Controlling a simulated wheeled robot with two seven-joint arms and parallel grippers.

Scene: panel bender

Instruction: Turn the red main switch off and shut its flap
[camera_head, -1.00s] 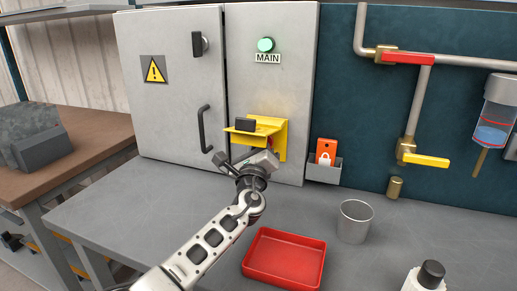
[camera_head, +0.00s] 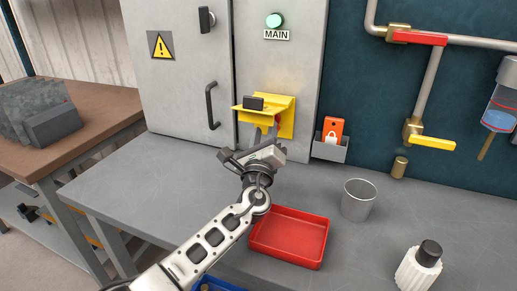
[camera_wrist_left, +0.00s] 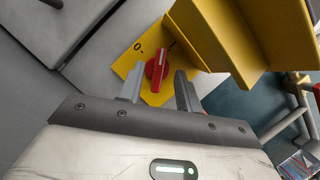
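The red main switch knob (camera_wrist_left: 158,70) sits on a yellow plate (camera_wrist_left: 125,66) marked 0 and I in the left wrist view. Its grip stands close to upright in that picture. The yellow flap (camera_head: 255,110) is raised and juts out above the switch, with a black block on top; it also shows in the wrist view (camera_wrist_left: 215,35). My left gripper (camera_head: 268,135) is just below and in front of the flap. Its fingers (camera_wrist_left: 160,86) are open, one on each side of the knob in the picture; I cannot tell whether they touch it. My right gripper is out of view.
The green lamp (camera_head: 274,20) above MAIN looks lit. An orange lock tag (camera_head: 332,130) sits in a grey holder right of the cabinet. A red tray (camera_head: 290,237), a metal cup (camera_head: 358,200) and a white bottle (camera_head: 418,268) stand on the bench.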

